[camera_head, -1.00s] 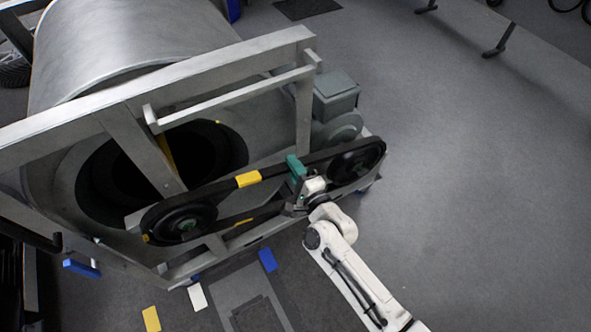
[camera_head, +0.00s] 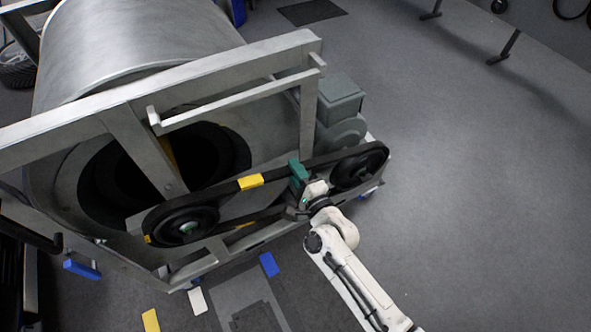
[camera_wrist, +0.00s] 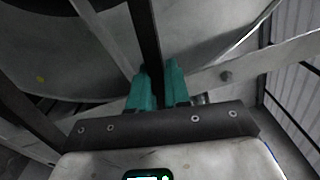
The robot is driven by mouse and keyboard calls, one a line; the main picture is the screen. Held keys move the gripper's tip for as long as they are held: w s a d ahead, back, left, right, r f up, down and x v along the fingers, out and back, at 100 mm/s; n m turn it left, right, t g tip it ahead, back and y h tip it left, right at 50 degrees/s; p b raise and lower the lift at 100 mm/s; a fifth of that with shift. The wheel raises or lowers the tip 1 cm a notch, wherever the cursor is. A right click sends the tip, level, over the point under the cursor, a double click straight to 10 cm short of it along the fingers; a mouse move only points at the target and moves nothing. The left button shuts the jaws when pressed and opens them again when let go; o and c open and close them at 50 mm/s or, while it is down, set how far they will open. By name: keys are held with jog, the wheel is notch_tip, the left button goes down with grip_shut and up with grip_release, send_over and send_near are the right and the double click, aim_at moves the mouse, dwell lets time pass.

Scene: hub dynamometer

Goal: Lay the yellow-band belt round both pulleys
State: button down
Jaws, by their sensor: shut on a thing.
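The black belt with its yellow band (camera_head: 250,181) runs as a loop between the left pulley (camera_head: 187,228) and the right pulley (camera_head: 355,168), on the front of the large drum machine. Its upper and lower runs both show, and it appears to pass round both pulleys. I cannot tell whether it sits fully in either groove. My gripper (camera_head: 298,173) has teal fingers and is shut on the upper run, between the yellow band and the right pulley. In the wrist view the belt (camera_wrist: 147,40) rises from between my fingers (camera_wrist: 157,88). My wrist hides part of the lower run.
A silver frame (camera_head: 115,98) with a horizontal bar (camera_head: 235,100) stands above and behind the belt. A grey motor box (camera_head: 340,97) is behind the right pulley. Blue, white and yellow pieces lie on the floor in front.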

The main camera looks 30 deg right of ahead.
jog(key=c, duration=0.6)
grip_release()
dwell(0.4)
jog(key=s, duration=1)
dwell(1.4)
dwell(0.5)
